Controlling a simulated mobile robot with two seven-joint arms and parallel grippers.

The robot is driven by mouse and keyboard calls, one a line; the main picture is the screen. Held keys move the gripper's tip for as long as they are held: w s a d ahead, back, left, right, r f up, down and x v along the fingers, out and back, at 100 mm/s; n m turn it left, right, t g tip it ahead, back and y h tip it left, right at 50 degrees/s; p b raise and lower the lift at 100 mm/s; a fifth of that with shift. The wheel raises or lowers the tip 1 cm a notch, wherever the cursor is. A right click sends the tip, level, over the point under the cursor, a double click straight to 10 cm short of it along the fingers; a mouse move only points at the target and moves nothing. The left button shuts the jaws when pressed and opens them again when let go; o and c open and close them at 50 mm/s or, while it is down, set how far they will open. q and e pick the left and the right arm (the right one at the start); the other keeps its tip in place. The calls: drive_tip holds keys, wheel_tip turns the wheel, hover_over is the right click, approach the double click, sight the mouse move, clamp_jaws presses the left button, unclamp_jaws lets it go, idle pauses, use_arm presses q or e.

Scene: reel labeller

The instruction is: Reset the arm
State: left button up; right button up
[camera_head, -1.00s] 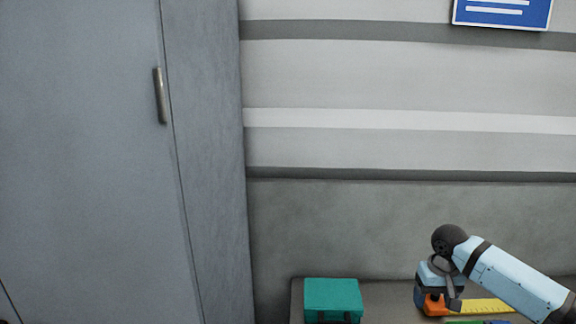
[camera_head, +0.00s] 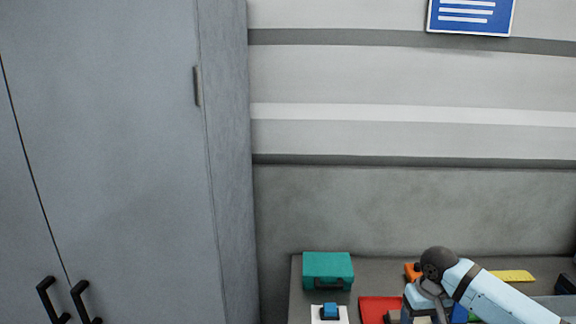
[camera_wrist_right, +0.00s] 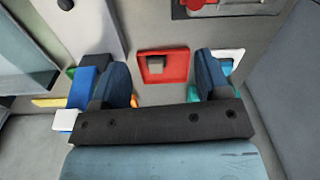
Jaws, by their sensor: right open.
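My right arm comes in from the right in the head view, light blue with a dark grey joint. My right gripper (camera_head: 423,306) hangs from it over the bench, partly cut off by the bottom edge. In the right wrist view its two blue fingers stand wide apart, and the gripper (camera_wrist_right: 161,74) is open with nothing held between them. Beyond the fingers lies a red square tray (camera_wrist_right: 180,62) with a small brownish-grey block (camera_wrist_right: 155,66) in it. My left gripper is not in view.
On the bench (camera_head: 385,262) stand a teal case (camera_head: 328,270), a blue block (camera_head: 330,310) on a white card, an orange item (camera_head: 412,271) and a yellow strip (camera_head: 514,276). A grey cabinet (camera_head: 110,150) with black handles stands left. A blue sign (camera_head: 471,15) hangs on the wall.

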drive_tip(key=s+a+f+n+t+y, duration=0.1)
drive_tip(key=s+a+f+n, duration=0.1)
drive_tip(key=s+a+f, duration=0.5)
drive_tip(key=s+a+f+n+t+y, duration=0.1)
drive_tip(key=s+a, duration=0.4)
drive_tip(key=s, duration=0.6)
drive_tip(key=s+d+r+m+t+h, duration=0.1)
drive_tip(key=s+d, duration=0.2)
drive_tip(key=s, duration=0.5)
drive_tip(key=s+d+r+m+h, duration=0.1)
drive_tip(key=s+d, duration=0.3)
drive_tip(key=s, duration=0.4)
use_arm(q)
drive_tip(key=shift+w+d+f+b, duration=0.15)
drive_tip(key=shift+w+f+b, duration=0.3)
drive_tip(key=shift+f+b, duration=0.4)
use_arm(e)
drive_tip(key=w+a+f+t+y, duration=0.1)
drive_tip(key=w+a+f+t, duration=0.1)
drive_tip(key=f, duration=0.3)
drive_tip(key=w+a+f+n+t+y, duration=0.1)
drive_tip(key=w+a+f+t, duration=0.1)
drive_tip(key=f+t, duration=0.1)
drive_tip(key=w+a+f+t+y, duration=0.1)
drive_tip(key=a+f+t, duration=0.1)
drive_tip(key=f, duration=0.4)
drive_tip(key=shift+w+a+f+t, duration=0.2)
drive_tip(key=shift+w+f+t, duration=0.1)
drive_tip(key=shift+w+f, duration=0.1)
